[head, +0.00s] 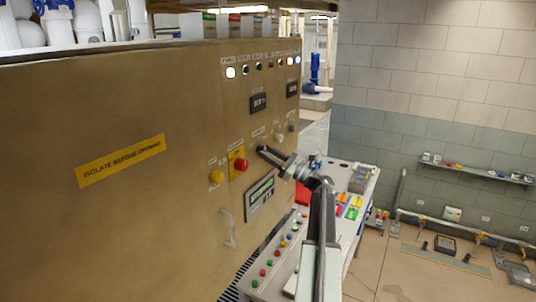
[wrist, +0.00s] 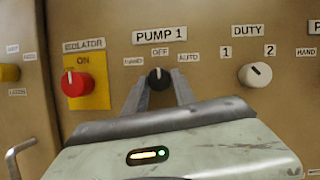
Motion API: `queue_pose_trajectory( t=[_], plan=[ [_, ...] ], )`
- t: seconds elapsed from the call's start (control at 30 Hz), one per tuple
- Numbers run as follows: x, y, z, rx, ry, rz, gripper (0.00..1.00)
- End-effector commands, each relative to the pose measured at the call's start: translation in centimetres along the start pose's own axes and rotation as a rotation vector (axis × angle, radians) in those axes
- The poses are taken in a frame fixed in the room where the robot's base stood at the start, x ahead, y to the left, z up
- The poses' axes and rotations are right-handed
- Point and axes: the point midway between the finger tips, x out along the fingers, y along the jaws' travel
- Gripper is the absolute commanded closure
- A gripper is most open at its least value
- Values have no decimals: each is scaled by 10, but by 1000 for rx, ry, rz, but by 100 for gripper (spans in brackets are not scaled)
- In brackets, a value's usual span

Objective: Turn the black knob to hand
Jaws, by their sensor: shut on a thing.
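The black knob (wrist: 159,80) is on the tan panel under the PUMP 1 label (wrist: 160,36) in the wrist view. HAND stands to its left, OFF above it and AUTO to its right. Its pale mark points up, towards OFF. My gripper (wrist: 159,88) has one finger on each side of the knob and is shut on it. In the head view my gripper (head: 266,152) reaches the panel face, and I cannot make out the knob there.
The red ISOLATOR knob (wrist: 76,84) on its yellow plate is left of my gripper. The white DUTY knob (wrist: 255,74) is to the right. A metal handle (wrist: 20,156) juts out at lower left. A desk with coloured buttons (head: 275,262) stands below my arm.

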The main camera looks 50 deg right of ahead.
Motion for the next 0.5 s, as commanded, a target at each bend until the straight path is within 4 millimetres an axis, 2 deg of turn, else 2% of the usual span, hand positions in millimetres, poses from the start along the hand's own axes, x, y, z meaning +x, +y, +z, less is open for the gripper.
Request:
queue_pose_trajectory(
  t=[0.27, 0.5],
  plan=[
    [1, -1, 1, -63, 2, 25, 100],
    [2, -4, 2, -220, 6, 92, 100]
  ],
)
